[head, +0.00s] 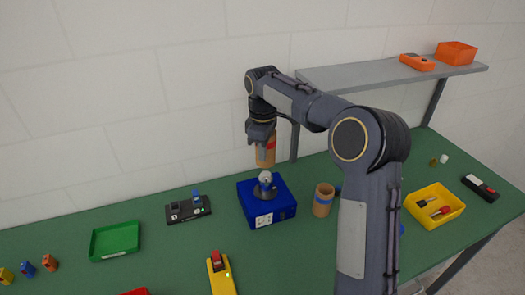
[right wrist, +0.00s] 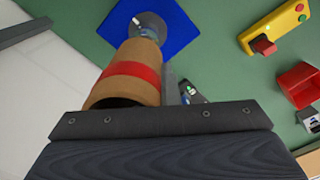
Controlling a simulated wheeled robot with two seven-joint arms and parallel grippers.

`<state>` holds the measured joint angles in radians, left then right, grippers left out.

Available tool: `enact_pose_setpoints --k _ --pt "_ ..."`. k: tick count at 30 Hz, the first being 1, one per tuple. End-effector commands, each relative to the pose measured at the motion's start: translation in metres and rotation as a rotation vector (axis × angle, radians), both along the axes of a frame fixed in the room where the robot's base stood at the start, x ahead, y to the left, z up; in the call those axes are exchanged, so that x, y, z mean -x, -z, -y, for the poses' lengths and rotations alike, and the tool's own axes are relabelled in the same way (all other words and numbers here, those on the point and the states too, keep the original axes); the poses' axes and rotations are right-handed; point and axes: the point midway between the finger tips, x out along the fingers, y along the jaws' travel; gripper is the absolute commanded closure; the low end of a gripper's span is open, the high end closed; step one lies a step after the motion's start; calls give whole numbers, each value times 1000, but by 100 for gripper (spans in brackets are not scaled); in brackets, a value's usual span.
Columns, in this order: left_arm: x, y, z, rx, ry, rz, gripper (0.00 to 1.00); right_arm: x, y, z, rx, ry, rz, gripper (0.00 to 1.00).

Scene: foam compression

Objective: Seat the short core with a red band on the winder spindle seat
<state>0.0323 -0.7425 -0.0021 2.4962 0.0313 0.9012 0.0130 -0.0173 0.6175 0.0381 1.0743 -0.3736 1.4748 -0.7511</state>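The short brown core with a red band (head: 266,156) is in my right gripper (head: 262,138), held upright above the blue winder box (head: 282,207). In the right wrist view the core (right wrist: 128,88) shows its red band and its open near end. The spindle seat (head: 264,187) with its grey rounded top stands on the winder box. In the right wrist view the spindle (right wrist: 150,24) shows just beyond the core's far end; I cannot tell whether they touch there. In the head view a small gap shows between them. My left gripper is out of view.
Another brown core with a blue band (head: 323,201) stands right of the winder. A black switch box (head: 188,209), green tray (head: 114,242) and yellow control box (head: 221,275) lie left. A yellow bin (head: 434,205) is at right. A grey shelf (head: 390,75) hangs behind.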

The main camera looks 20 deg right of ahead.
Motion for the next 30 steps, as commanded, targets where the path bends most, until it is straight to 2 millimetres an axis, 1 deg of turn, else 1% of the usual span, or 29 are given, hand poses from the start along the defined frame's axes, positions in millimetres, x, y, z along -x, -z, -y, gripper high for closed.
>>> enact_pose_setpoints --k 5,13,18,30 --pt "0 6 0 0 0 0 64 0 9 0 0 0 -1 100" --pt "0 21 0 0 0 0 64 0 32 0 -1 0 -1 100" --pt "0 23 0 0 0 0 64 0 41 0 0 0 -1 100" --pt "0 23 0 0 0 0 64 0 43 0 0 0 0 100"
